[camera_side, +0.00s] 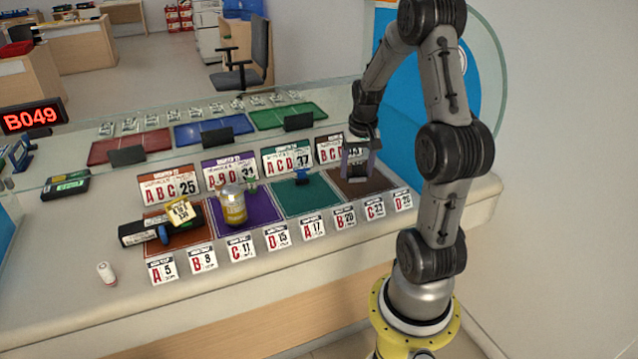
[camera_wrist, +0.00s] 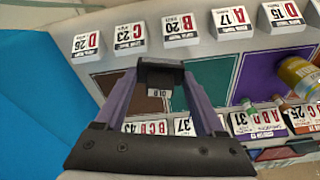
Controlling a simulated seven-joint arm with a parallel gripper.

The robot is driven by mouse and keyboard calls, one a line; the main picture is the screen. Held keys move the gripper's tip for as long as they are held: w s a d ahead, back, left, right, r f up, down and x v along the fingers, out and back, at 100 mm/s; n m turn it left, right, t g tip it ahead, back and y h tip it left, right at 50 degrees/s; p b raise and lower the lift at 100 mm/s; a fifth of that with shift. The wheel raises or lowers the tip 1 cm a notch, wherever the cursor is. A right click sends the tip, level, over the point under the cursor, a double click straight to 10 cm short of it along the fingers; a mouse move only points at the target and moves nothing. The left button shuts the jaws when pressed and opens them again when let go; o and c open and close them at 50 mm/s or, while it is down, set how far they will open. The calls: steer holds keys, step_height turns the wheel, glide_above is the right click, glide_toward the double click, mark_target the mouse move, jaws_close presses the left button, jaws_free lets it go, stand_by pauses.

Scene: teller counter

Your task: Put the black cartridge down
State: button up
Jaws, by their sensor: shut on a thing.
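My gripper (camera_wrist: 160,82) is shut on the black cartridge (camera_wrist: 161,73), which sits between the two purple-grey fingertips in the wrist view. A small pale label shows on the cartridge's near face. In the side view my gripper (camera_side: 359,166) is over the brown mat (camera_side: 370,186), the rightmost of the coloured mats. The cartridge is hard to make out there. The brown mat (camera_wrist: 112,84) also shows around the fingers in the wrist view. I cannot tell how much room is between the cartridge and the mat.
Left of it are a teal mat (camera_side: 292,209) with a small blue item, a purple mat (camera_side: 247,237) with a yellow jar (camera_side: 232,204), and an orange mat. A black box (camera_side: 146,230) lies by the orange mat. Number cards (camera_side: 313,228) line the front; larger signs (camera_side: 287,158) stand behind.

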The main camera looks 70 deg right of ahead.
steer(key=w+a+n, duration=0.3)
steer(key=w+a, duration=0.7)
steer(key=w, duration=0.1)
glide_above(280, 204)
steer(key=s+a, duration=0.1)
steer(key=f, duration=0.8)
steer(key=shift+s+f, duration=0.2)
steer(key=shift+w+d+f, duration=0.25)
steer(key=shift+w+f, duration=0.15)
steer(key=shift+f, duration=0.2)
steer(key=shift+w+d+f, duration=0.1)
steer(key=shift+f, duration=1.5)
steer(key=shift+f, duration=0.1)
steer(key=o, duration=1.3)
